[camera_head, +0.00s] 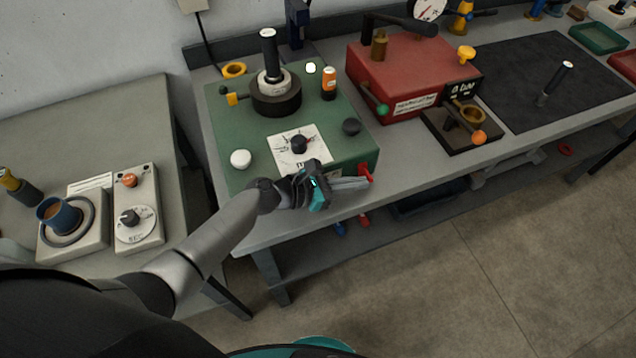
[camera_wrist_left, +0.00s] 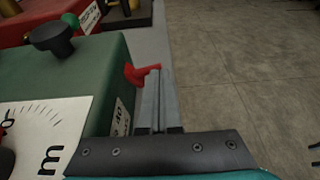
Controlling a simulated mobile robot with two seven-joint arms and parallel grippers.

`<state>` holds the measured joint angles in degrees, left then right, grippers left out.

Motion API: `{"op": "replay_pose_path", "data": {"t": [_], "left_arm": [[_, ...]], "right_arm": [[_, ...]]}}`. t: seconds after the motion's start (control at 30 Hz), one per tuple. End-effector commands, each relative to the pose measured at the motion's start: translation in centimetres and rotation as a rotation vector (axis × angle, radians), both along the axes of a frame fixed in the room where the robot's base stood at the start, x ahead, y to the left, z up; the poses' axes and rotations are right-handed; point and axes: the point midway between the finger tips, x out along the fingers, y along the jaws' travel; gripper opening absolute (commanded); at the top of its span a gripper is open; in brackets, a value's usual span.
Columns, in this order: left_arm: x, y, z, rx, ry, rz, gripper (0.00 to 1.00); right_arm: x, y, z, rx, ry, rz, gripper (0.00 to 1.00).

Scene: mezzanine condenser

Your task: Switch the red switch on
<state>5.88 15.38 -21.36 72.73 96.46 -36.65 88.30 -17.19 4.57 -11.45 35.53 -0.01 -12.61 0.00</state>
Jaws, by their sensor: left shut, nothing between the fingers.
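The red switch (camera_head: 365,173) is a small red lever on the front right side of the green box (camera_head: 232,128). In the left wrist view the red switch (camera_wrist_left: 143,74) sticks out from the green box's side, just at the fingertips. My left gripper (camera_head: 365,183) is shut with nothing between its fingers. Its tips are right at the switch and seem to touch it or nearly so. The fingers partly hide the switch's lower part. My right gripper is not in view.
The green box carries a black knob on a white dial (camera_head: 299,146), a white knob (camera_head: 240,158) and a black spool. A red box (camera_head: 398,75) stands to its right. Red and blue items lie below the bench edge. The floor in front is clear.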

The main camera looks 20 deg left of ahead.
Motion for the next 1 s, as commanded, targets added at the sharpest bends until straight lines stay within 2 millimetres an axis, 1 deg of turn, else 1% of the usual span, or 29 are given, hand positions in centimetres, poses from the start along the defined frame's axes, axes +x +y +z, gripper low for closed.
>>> {"op": "replay_pose_path", "data": {"t": [0.17,0.3,0.6,0.8,1.0], "left_arm": [[-1.2,1.7,0.7,0.003,0.001,0.001,0.00],[-3.0,4.1,1.7,0.006,0.001,0.001,0.00],[-6.6,9.2,3.8,0.004,0.002,0.002,0.00],[-8.0,11.1,4.8,0.002,0.001,0.002,0.00],[-8.4,11.6,5.1,0.002,-0.001,0.001,0.00]], "right_arm": [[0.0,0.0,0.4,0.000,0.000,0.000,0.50],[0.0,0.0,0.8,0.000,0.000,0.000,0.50],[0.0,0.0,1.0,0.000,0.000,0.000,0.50],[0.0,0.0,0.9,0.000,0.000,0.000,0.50],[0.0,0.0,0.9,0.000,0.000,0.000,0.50]]}}
